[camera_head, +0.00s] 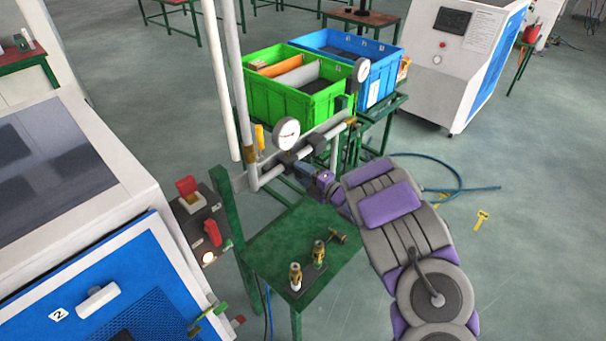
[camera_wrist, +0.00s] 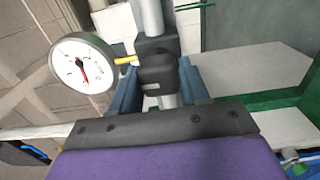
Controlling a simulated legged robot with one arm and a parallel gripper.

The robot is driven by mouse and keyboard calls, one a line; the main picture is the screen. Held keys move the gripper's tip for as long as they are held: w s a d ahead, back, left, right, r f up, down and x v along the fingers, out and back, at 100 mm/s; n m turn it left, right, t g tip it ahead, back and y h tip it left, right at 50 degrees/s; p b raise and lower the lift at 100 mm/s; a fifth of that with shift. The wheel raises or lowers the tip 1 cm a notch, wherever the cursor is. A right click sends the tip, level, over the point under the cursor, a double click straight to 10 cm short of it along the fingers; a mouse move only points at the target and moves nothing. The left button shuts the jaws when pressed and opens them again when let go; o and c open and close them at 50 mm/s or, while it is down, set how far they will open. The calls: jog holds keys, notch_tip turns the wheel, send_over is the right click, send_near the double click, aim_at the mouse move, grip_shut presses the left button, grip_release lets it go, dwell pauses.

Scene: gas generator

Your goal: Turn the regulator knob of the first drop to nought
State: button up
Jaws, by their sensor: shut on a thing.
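The regulator is a dark block on a grey pipe, seen in the wrist view (camera_wrist: 157,62) and in the head view (camera_head: 289,157). Beside it is a round white gauge with a red needle (camera_wrist: 82,63), also in the head view (camera_head: 286,133). My gripper (camera_wrist: 160,88) reaches the regulator from the near right in the head view, its blue fingers on either side of the regulator's lower part. It is shut on the regulator knob, which is mostly hidden by the fingers and palm. The knob's setting cannot be read.
A second gauge (camera_head: 361,71) stands farther along the pipe. A green table (camera_head: 262,249) with brass fittings lies below my arm. Green (camera_head: 290,101) and blue (camera_head: 381,83) crates stand behind. A red-switch panel (camera_head: 197,216) is to the left. Floor on the right is mostly clear.

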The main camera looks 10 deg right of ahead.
jog(key=shift+f, duration=0.25)
jog(key=o, duration=0.8)
jog(key=shift+o, duration=0.8)
jog(key=shift+r, duration=0.1)
jog(key=p+v, duration=0.3)
jog(key=v, duration=1.4)
jog(key=shift+d, duration=0.2)
